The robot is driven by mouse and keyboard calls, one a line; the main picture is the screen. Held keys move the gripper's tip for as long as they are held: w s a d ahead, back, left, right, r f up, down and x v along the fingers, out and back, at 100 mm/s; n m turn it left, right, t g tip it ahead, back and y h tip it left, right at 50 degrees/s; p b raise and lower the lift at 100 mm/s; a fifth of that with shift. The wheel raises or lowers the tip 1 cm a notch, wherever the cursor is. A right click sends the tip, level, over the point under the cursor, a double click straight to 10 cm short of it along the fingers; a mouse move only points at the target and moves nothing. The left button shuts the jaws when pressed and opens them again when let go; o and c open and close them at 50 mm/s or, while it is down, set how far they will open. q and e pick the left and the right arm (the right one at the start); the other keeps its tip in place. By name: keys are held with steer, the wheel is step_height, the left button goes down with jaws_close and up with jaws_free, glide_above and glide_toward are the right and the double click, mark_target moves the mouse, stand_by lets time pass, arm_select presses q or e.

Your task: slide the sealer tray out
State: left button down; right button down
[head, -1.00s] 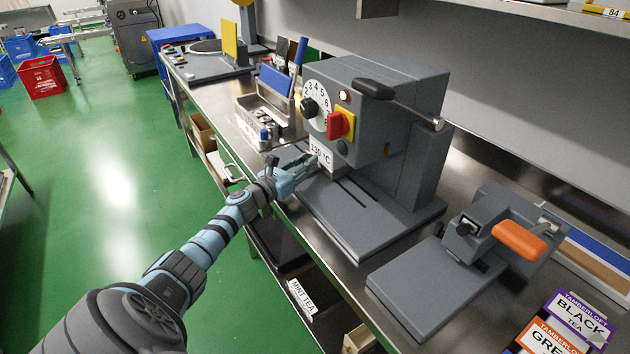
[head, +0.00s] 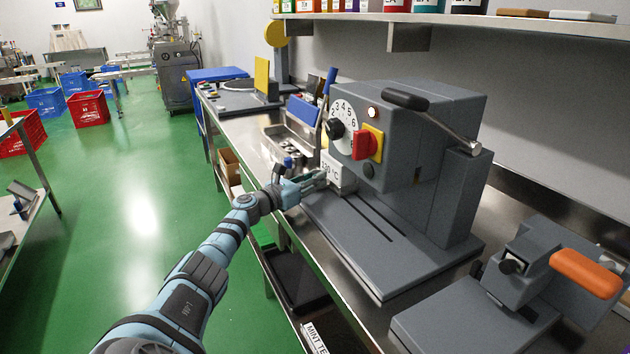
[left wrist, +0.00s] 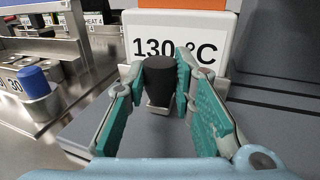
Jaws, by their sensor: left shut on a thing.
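The grey sealer (head: 420,130) stands on the steel bench, with a dial, a red switch and a black-handled lever. Its flat slotted base plate (head: 400,262) reaches towards the front of the bench. A white "130 °C" plate (head: 333,172) hangs low on its left side and shows large in the left wrist view (left wrist: 222,50). My left gripper (head: 318,181) is at this plate. In the left wrist view its green-padded fingers (left wrist: 178,92) are closed around a black knob (left wrist: 158,80) on a small metal bracket. I cannot tell the tray's edges apart from the base. My right gripper is not in view.
A grey device with an orange handle (head: 585,272) stands to the right of the sealer. A metal holder (head: 290,140) with blue parts stands behind my gripper, and a blue-capped container (left wrist: 35,85) is close on the left. Green floor lies left of the bench.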

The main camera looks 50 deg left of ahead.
arm_select(q)
steer(key=shift+a+r, duration=0.15)
steer(key=c, duration=1.6)
jaws_free()
steer(key=shift+o, duration=1.3)
steer(key=shift+a, duration=0.1)
steer(key=shift+f, duration=0.2)
steer(key=shift+s, duration=3.65)
